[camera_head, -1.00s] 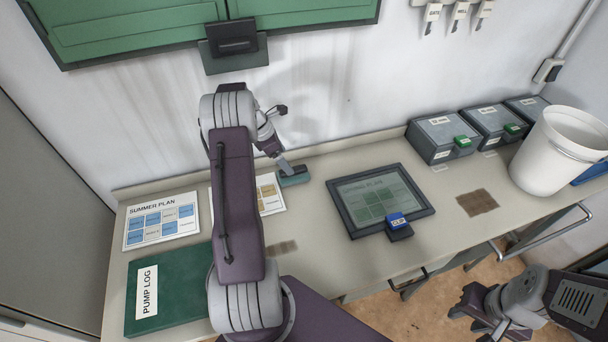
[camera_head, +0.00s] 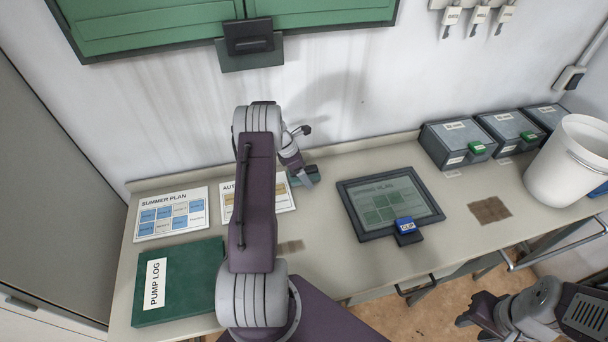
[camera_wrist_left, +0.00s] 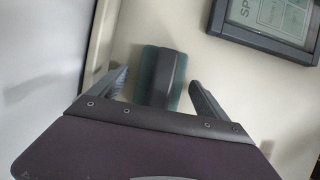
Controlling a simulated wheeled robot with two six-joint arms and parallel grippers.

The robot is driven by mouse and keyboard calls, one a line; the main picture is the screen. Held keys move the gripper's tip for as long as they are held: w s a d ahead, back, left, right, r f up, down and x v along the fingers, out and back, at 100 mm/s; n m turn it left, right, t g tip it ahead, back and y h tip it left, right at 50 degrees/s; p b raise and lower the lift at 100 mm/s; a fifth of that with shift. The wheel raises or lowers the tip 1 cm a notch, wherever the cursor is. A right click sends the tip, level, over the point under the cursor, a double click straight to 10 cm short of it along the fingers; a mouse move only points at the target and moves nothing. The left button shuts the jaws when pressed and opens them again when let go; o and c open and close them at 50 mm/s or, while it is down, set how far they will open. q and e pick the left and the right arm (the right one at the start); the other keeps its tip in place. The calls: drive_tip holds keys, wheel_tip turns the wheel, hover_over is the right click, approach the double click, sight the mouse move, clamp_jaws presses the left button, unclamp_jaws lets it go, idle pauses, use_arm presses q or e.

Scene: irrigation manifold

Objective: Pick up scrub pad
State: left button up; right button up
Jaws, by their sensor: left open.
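The scrub pad, a teal block with a dark raised grip (camera_wrist_left: 160,76), lies on the bench. In the head view the pad (camera_head: 312,170) is partly hidden behind my left gripper (camera_head: 303,178), close to the wall. In the left wrist view my left gripper (camera_wrist_left: 160,94) is open, one finger on each side of the pad's near end, with gaps between. The near end is hidden by the gripper body. My right gripper (camera_head: 474,317) is off the bench front at the lower right, its dark fingers apart and empty.
Plan sheets (camera_head: 171,228) and a green pump log (camera_head: 195,280) lie left. Grey boxes (camera_head: 447,140) and a white bucket (camera_head: 565,165) stand right. The wall is close behind.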

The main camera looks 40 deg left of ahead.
sight(307, 168)
use_arm(q)
drive_tip(key=shift+f, duration=0.2)
idle(0.4)
drive_tip(key=c, duration=1.6)
wheel_tip(307, 168, up, 4)
drive_tip(key=shift+r, duration=0.2)
drive_tip(key=d+r, duration=0.2)
drive_tip(key=d, duration=0.2)
drive_tip(key=d+r, duration=0.2)
drive_tip(key=d, duration=0.1)
drive_tip(key=w+d+r, duration=0.1)
drive_tip(key=d+r, duration=0.2)
drive_tip(key=d, duration=0.1)
drive_tip(key=shift+d+r, duration=0.1)
drive_tip(key=shift+d, duration=0.25)
